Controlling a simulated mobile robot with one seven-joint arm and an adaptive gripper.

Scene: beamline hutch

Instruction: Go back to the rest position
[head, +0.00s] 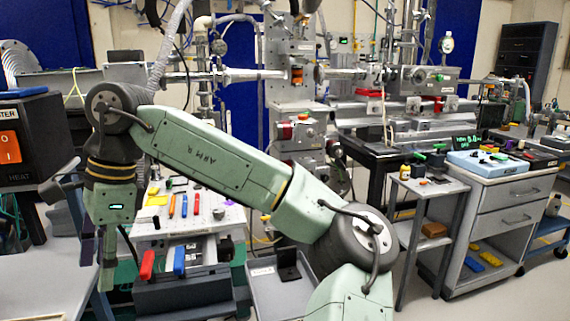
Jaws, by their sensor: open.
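My green arm reaches from the lower right up and across to the left in the head view. My gripper (98,262) hangs from it at the far left, pointing down. Its two fingers are apart, and I see nothing held between them. It is in front of the left side of the perforated bench plate, close to a grey table (40,285). I cannot tell its exact height above these surfaces.
The perforated plate (215,222) carries several coloured-handled tools. A black heater box (32,145) stands at the left. A grey tray (280,290) lies below my arm. A side table (428,187) and drawer cabinet (505,205) stand at the right. Beamline equipment (290,75) fills the back.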

